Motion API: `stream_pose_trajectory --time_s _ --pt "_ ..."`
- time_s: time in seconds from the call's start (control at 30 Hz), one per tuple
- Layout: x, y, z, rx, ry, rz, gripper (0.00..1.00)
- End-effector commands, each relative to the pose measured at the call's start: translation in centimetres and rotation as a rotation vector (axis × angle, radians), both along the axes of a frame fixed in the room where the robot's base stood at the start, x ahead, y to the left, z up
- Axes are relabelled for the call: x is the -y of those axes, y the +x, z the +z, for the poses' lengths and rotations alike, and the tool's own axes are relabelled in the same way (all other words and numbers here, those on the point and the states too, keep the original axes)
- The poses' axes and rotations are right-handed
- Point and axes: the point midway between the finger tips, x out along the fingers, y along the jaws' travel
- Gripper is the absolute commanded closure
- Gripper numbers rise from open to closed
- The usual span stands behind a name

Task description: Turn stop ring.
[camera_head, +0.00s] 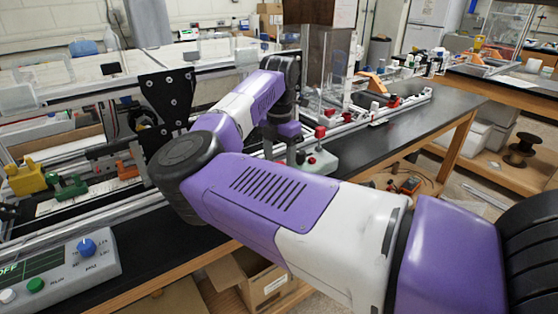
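I cannot make out a part that is clearly the stop ring. A red knob (320,132) stands near the front edge of the black bench, just right of my wrist. Below it a small red button sits on a pale grey base (322,164). My purple and white arm crosses the view from the lower right, bends at a dark elbow, and reaches back to a wrist that points down. My gripper (291,150) is at the lower end of this wrist, left of the red knob. It is small and partly hidden behind my forearm, so its fingers and any contact are unclear.
A control box (65,265) with a blue knob, a green button and a screen reading "OFF" stands at lower left. Rails and a black plate (168,98) with holes lie behind my elbow. A clear panelled enclosure rises behind my wrist. The black bench (440,108) is bare at right.

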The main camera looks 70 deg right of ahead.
Motion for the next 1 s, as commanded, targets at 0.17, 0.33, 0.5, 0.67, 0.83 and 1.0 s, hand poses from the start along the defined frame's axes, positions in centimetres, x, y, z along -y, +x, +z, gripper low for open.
stream_pose_trajectory --time_s 0.17,0.33,0.5,0.67,0.83,1.0 --pt "0.01 0.00 0.01 0.000 0.000 0.000 0.47" --pt "0.02 -0.01 0.03 0.000 0.000 0.000 0.81" --pt "0.03 -0.02 0.04 0.000 -0.001 -0.001 1.00" --pt "0.02 -0.01 0.03 0.000 -0.001 -0.016 1.00" --pt "0.03 0.07 0.00 0.002 -0.001 -0.073 1.00" --pt "0.03 0.11 -0.05 0.003 -0.001 -0.185 1.00"
